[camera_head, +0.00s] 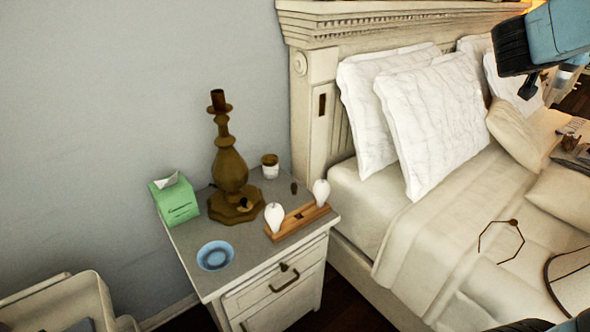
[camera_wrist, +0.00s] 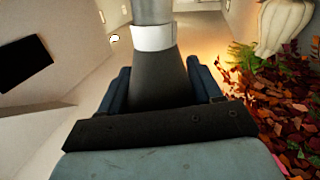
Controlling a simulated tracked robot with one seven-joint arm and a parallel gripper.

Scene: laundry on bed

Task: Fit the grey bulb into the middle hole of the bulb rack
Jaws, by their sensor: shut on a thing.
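The bulb rack (camera_head: 284,229) is a low wooden bar near the front right edge of the nightstand. White bulbs stand upright in it, one at the left end (camera_head: 274,217) and one at the right end (camera_head: 321,192). Its middle hole (camera_head: 300,216) shows dark and empty between them. My gripper (camera_wrist: 162,85) is shut on a tapered dark grey thing with a white band and a lighter grey end, which looks like the grey bulb (camera_wrist: 158,77). The head view shows part of my arm at the upper right, over the bed and far from the rack; the held bulb is not clear there.
The nightstand (camera_head: 255,250) also carries a brown lamp base (camera_head: 231,172), a green tissue box (camera_head: 175,200), a blue bowl (camera_head: 216,255), a small jar (camera_head: 270,166) and a small dark object (camera_head: 294,187) behind the rack. The bed (camera_head: 400,235) with pillows (camera_head: 437,120) stands to the right.

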